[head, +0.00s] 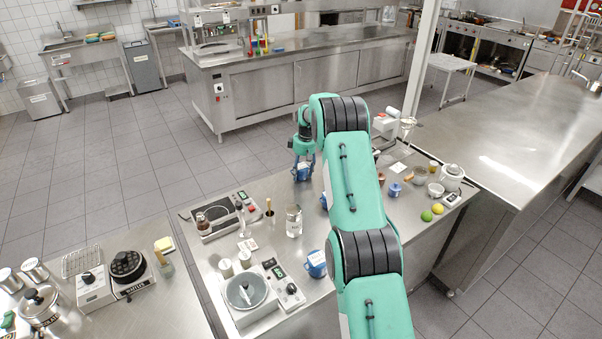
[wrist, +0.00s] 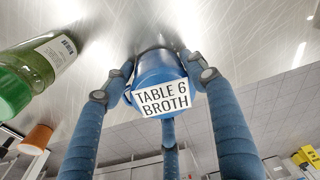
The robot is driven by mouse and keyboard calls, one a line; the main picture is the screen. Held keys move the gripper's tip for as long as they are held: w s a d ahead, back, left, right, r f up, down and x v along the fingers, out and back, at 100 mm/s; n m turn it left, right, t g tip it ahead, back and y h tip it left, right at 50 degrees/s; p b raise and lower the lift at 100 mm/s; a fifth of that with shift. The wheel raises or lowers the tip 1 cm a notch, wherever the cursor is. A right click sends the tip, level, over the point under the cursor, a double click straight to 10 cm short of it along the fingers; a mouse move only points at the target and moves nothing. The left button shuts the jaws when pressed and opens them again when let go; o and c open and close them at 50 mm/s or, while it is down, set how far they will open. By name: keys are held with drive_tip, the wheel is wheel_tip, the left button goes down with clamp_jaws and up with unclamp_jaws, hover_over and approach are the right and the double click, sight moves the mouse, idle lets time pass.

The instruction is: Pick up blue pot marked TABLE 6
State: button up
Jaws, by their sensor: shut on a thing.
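The blue pot marked TABLE 6 BROTH (wrist: 155,68) is in the middle of the wrist view, its white label facing the camera. My gripper (wrist: 165,85) has its blue fingers closed around the pot's sides. In the head view, the held blue pot (head: 301,174) is small, under my gripper (head: 303,163) near the far edge of the steel counter (head: 275,197). I cannot tell whether the pot touches the counter.
Another labelled blue pot (head: 317,264) stands near the counter's front, beside a scale. A small blue pot (head: 394,189) stands right of my arm. A green bottle (wrist: 38,70) and an orange-brown cup (wrist: 36,139) show left in the wrist view.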

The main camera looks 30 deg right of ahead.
drive_tip(key=shift+r, duration=0.15)
wheel_tip(320, 180, up, 28)
drive_tip(key=p, duration=0.3)
drive_tip(key=shift+p, duration=0.35)
idle(0.7)
